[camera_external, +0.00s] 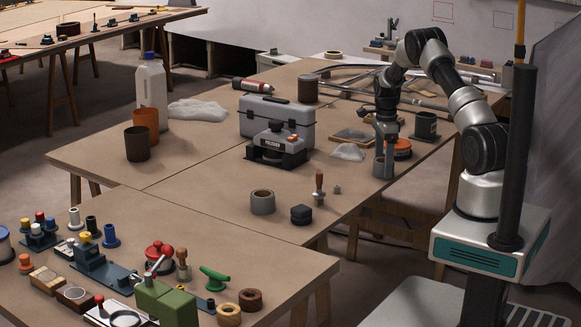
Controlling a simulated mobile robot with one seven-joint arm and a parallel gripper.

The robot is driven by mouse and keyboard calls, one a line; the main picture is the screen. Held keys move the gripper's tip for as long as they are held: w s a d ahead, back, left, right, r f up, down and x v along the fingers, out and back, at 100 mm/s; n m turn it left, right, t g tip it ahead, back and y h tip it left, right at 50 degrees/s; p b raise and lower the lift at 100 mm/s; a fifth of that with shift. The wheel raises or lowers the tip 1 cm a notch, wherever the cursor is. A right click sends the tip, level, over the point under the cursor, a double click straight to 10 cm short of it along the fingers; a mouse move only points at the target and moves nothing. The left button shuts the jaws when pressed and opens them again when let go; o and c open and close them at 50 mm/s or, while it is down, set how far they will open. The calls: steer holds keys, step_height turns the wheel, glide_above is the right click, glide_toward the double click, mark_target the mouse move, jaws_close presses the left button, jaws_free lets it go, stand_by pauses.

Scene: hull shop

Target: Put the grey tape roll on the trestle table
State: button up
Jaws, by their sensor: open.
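A grey tape roll (262,206) lies flat on the wooden trestle table (215,205), near its front edge, with its dark hole facing up. My gripper (384,160) is at the right side of the same table, pointing down, with its jaws open. It is well to the right of and behind that roll. A second short grey round thing (378,170) stands right at my fingertips. The fingers partly cover it, and I cannot tell whether they touch it or whether it is also a roll.
An orange-topped disc (403,149) and a dark can (426,125) stand close to my gripper. A clear crumpled bag (348,152), a black puck (301,215) and a brush (319,188) lie nearby. A grey toolbox (277,117) stands mid-table. The table's front left is bare.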

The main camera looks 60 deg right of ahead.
step_height(320, 180, up, 12)
steer(key=p, duration=0.1)
steer(key=shift+r, duration=0.15)
